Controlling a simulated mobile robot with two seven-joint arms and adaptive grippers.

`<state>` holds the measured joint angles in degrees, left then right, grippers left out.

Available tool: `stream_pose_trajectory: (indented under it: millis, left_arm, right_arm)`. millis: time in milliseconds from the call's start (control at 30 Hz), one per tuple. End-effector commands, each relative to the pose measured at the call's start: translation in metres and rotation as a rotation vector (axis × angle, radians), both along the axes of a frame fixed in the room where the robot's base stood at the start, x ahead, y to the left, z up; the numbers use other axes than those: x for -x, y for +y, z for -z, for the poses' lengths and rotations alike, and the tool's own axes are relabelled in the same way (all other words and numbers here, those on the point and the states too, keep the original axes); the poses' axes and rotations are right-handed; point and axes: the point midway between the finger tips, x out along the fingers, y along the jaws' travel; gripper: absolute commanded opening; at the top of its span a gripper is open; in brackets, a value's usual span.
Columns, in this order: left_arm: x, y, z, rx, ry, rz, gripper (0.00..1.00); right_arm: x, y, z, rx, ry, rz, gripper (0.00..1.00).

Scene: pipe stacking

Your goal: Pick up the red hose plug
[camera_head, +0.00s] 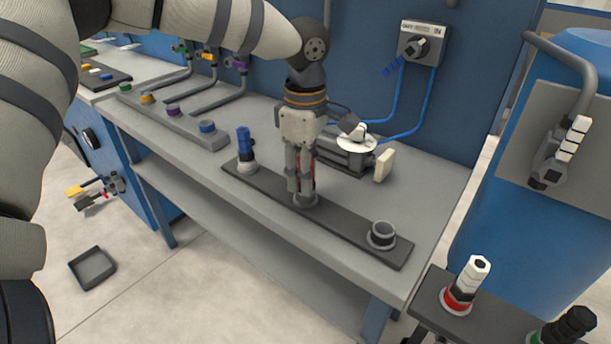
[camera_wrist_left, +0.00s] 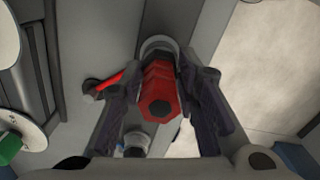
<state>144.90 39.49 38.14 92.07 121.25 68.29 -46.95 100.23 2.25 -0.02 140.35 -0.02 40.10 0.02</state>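The red hose plug (camera_wrist_left: 160,92) stands between the fingers of my left gripper (camera_wrist_left: 160,75) in the left wrist view, its hexagonal end facing the camera. Both fingers press close on its sides, so the gripper looks shut on it. In the head view my left gripper (camera_head: 301,190) points down over the middle socket of the dark strip (camera_head: 342,221) on the bench, and its fingers hide nearly all of the plug. The plug's lower end appears to be at the socket. My right gripper is not in view.
A blue plug (camera_head: 245,150) stands in the strip's left socket; the right socket (camera_head: 382,234) is empty. A machine with a white disc (camera_head: 356,143) sits close behind the gripper. A white plug (camera_head: 472,272) and a black plug (camera_head: 570,325) stand at lower right.

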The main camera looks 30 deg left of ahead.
Motion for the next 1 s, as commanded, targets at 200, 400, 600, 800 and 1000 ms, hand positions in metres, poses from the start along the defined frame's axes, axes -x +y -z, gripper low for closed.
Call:
stream_pose_trajectory:
  millis: [200, 400, 600, 800, 1000]
  left_arm:
    - [0.0, 0.0, 0.0, 0.0, 0.001, 0.0, 0.0]
    - [0.0, 0.0, -0.003, 0.0, 0.0, 0.0, 0.0]
    - [0.001, -0.001, -0.038, 0.0, -0.006, 0.0, 0.0]
    - [0.045, -0.016, -0.098, 0.001, -0.02, 0.003, 0.0]
    - [0.101, -0.037, -0.122, 0.0, -0.014, 0.005, 0.0]
  right_arm:
    - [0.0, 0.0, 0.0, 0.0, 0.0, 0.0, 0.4]
    - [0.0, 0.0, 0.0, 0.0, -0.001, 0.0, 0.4]
    - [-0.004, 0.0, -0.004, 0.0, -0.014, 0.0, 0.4]
    - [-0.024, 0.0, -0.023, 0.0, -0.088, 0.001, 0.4]
    - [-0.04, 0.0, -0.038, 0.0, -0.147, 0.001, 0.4]
